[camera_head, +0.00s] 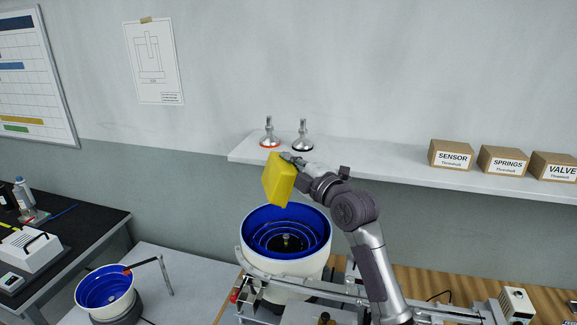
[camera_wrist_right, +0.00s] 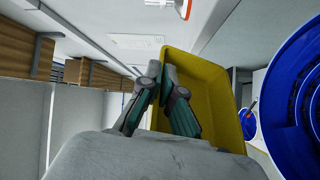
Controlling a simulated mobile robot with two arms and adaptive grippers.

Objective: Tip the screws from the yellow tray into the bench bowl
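The yellow tray (camera_head: 279,180) is held up, steeply tilted, above the large bowl (camera_head: 330,232), which has a white outside and blue stepped inside. My right gripper (camera_head: 290,158) is shut on the tray's upper edge. In the right wrist view its fingers (camera_wrist_right: 165,100) straddle the wall of the yellow tray (camera_wrist_right: 222,95), one inside and one outside. I see no screws in the visible part of the tray. The blue inside of the large bowl (camera_wrist_right: 295,90) shows at the right there. A smaller blue bowl (camera_head: 103,290) stands at lower left. My left gripper is out of view.
A white wall shelf (camera_head: 390,165) behind the tray carries two metal stands (camera_head: 269,135) and boxes labelled SENSOR (camera_head: 451,154), SPRINGS (camera_head: 503,159) and VALVE (camera_head: 557,166). A gantry rail (camera_head: 320,290) runs in front of the large bowl. A black bench (camera_head: 80,235) is at left.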

